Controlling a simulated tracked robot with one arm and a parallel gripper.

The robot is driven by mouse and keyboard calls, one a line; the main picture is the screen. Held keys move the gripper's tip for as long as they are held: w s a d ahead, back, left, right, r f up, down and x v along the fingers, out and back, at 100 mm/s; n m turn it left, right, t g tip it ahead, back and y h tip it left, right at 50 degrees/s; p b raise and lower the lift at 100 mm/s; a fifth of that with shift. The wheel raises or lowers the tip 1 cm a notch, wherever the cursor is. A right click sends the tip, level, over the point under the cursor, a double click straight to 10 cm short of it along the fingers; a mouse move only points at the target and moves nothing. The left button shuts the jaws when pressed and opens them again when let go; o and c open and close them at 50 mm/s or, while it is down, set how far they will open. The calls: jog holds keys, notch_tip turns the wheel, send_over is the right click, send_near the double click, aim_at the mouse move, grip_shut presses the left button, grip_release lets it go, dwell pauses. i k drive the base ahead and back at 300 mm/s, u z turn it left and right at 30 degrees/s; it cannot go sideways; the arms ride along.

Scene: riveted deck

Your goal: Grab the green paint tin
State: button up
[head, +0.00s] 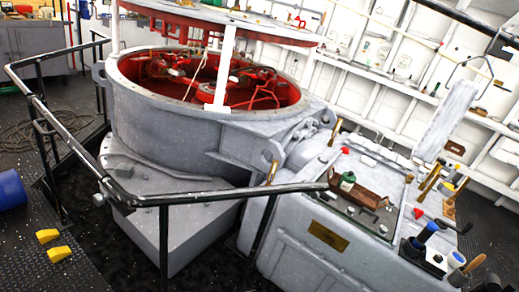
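A small green container (347,181) with a pale top stands on the top of the grey machine housing, right of centre. It is the likeliest green paint tin, but it is too small to make out for sure. It stands at the upper left end of a brown tray-like piece (364,193); I cannot tell whether it is in it or beside it. My gripper does not show in this view, so its distance from the tin is not visible.
A dark railing (230,193) crosses in front of the grey housing (310,235). A large round drum (185,125) with a red interior stands behind it. Tools and a blue-topped cylinder (427,233) crowd the housing's right end. Yellow blocks (59,254) and a blue cylinder (11,189) lie at left.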

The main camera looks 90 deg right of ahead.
aim_at(346, 185)
jog(key=z, duration=2.6)
jog(key=i, duration=1.7)
